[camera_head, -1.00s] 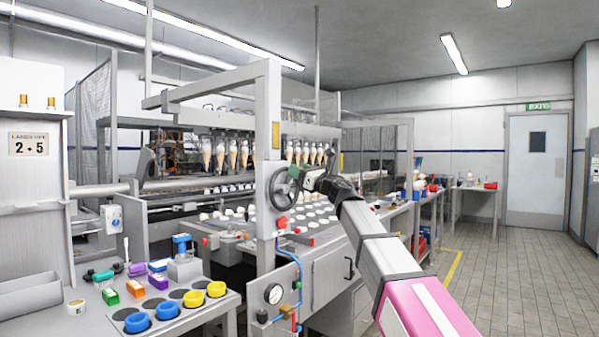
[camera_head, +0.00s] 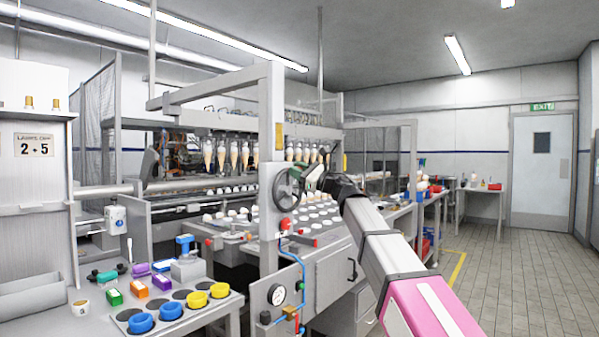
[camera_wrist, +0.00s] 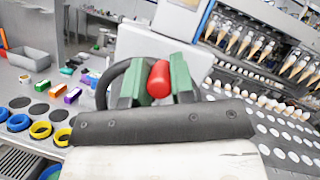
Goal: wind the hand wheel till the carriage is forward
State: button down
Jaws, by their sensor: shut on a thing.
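The hand wheel (camera_head: 288,190) is a dark round rim on the front post of the machine. My gripper (camera_head: 318,180) is at the right side of the wheel, reached by my arm from the lower right. In the wrist view, the green fingers of my gripper (camera_wrist: 158,82) are shut on the red handle (camera_wrist: 159,78) of the wheel. The dark rim (camera_wrist: 112,75) curves away to the left behind the fingers. The carriage with its row of cone grippers holds cones (camera_head: 232,155) above the machine bed; the wrist view also shows cones (camera_wrist: 240,42) at the upper right.
A side table at left holds blue and yellow rings (camera_head: 141,322), small coloured boxes (camera_head: 161,282) and a grey bin (camera_head: 30,296). A pressure gauge (camera_head: 277,294) and blue hose sit below the wheel. The floor (camera_head: 500,290) at right is clear.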

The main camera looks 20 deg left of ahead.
jog(key=shift+s, duration=0.15)
jog(key=c, duration=1)
grip_release()
jog(key=v, duration=1)
jog(key=shift+s+d+f, duration=0.1)
jog(key=shift+d+f, duration=0.05)
jog(key=shift+d, duration=0.2)
